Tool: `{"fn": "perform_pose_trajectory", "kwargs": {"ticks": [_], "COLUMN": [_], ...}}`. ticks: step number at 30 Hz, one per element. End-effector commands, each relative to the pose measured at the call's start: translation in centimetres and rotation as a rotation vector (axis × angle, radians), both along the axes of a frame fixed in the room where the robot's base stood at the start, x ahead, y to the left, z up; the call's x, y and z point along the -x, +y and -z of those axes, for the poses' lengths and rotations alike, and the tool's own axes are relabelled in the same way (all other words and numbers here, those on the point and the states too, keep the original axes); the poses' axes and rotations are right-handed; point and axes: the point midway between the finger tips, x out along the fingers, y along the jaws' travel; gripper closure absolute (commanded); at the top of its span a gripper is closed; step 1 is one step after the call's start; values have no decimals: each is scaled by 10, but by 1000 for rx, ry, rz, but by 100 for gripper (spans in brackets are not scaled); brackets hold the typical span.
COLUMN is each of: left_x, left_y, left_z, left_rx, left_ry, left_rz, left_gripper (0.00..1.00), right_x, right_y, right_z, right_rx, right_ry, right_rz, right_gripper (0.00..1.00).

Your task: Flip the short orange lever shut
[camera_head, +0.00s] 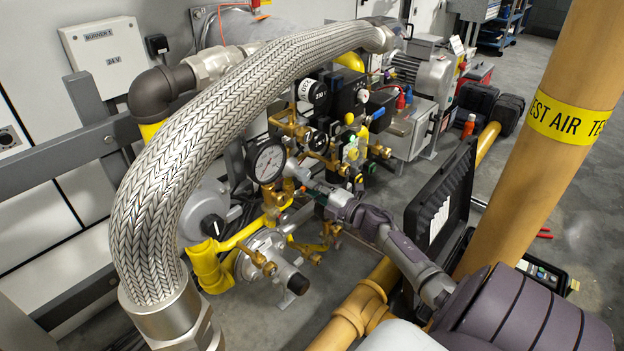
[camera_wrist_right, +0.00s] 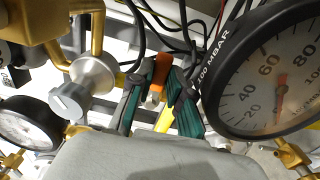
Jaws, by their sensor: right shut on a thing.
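The short orange lever (camera_wrist_right: 160,69) shows in the right wrist view, upright in the picture between the teal-padded fingers of my right gripper (camera_wrist_right: 157,97). The gripper is shut on it, and the lower part of the lever is partly hidden by the fingers. In the head view my right gripper (camera_head: 298,180) reaches in from the lower right to the brass fittings beside the round pressure gauge (camera_head: 268,162). The lever is too small and covered to make out there. My left gripper is not in view.
The large gauge (camera_wrist_right: 275,75) is close on the right in the wrist view; a smaller gauge (camera_wrist_right: 28,125) and a grey knob (camera_wrist_right: 70,100) are on the left. A braided hose (camera_head: 200,130) arches over the fittings. A thick yellow pipe (camera_head: 535,150) stands at the right.

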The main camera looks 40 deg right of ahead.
Motion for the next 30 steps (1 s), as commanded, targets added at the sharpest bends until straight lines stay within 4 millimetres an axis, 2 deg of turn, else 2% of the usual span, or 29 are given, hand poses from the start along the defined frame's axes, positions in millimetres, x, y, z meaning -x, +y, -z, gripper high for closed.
{"fn": "perform_pose_trajectory", "kwargs": {"ticks": [17, 18, 22, 30], "left_x": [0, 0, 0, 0], "left_y": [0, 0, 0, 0], "left_z": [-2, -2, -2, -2], "left_rx": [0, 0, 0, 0], "left_ry": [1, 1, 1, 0], "left_rz": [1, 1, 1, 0], "left_gripper": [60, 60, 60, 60], "right_x": [0, 0, 0, 1], "right_y": [0, 0, 0, 0], "right_z": [3, 3, 3, 4], "right_rx": [-41, -41, -39, -37], "right_ry": [5, 5, 5, 8], "right_rz": [1, 1, 1, 1], "right_gripper": [100, 80, 59, 57]}}
